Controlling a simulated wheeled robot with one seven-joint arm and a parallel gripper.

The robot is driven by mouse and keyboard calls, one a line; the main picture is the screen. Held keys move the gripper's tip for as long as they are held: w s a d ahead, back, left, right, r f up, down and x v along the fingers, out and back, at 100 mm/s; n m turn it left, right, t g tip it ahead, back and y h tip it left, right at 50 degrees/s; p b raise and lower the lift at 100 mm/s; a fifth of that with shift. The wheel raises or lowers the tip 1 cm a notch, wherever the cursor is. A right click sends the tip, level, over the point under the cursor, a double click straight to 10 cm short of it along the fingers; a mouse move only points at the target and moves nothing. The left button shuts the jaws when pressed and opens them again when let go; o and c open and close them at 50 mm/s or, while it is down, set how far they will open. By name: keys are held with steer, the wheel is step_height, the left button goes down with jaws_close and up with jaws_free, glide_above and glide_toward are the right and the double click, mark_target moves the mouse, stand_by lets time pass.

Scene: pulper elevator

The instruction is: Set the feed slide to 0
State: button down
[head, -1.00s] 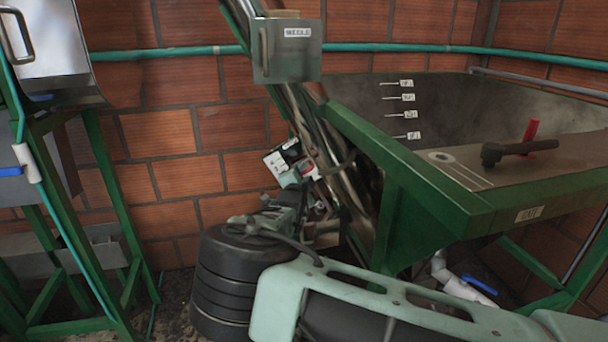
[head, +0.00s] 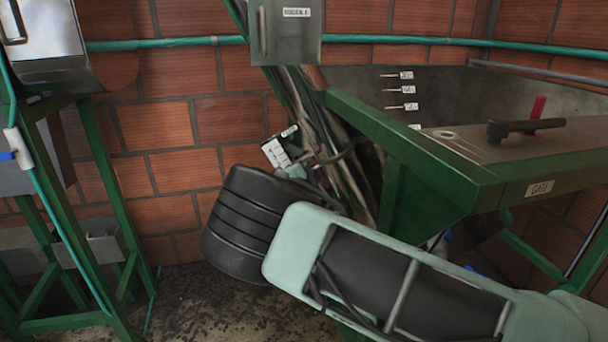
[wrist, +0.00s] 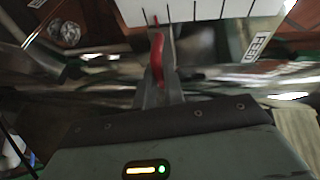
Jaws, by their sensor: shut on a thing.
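The feed slide's white scale plate (head: 275,152) with black ticks is on the chute beyond my arm in the head view. It fills the top of the wrist view (wrist: 200,10), where a FEED label (wrist: 259,46) is beside it. A red, narrow part (wrist: 158,62) of the slide stands below the scale, near a tick left of the plate's middle. The tick's number cannot be read. My gripper (wrist: 160,82) is shut on this slide part. In the head view my wrist mostly hides the gripper and the red part.
A green hopper (head: 430,185) with a black lever (head: 525,129) and a GATE label (head: 540,188) is at right. A grey labelled box (head: 286,35) is above the chute. A green stand (head: 110,200) is at left. Bare floor (head: 215,300) shows between.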

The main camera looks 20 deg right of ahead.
steer(key=shift+d+f+b, duration=0.3)
steer(key=shift+f+b, duration=0.05)
steer(key=shift+f, duration=0.25)
steer(key=shift+d+f+b, duration=0.3)
steer(key=shift+f+b, duration=0.05)
steer(key=shift+f, duration=0.25)
steer(key=c, duration=1.5)
jaws_free()
steer(key=shift+d+f, duration=0.1)
steer(key=v, duration=1.7)
steer(key=shift+s+a, duration=0.2)
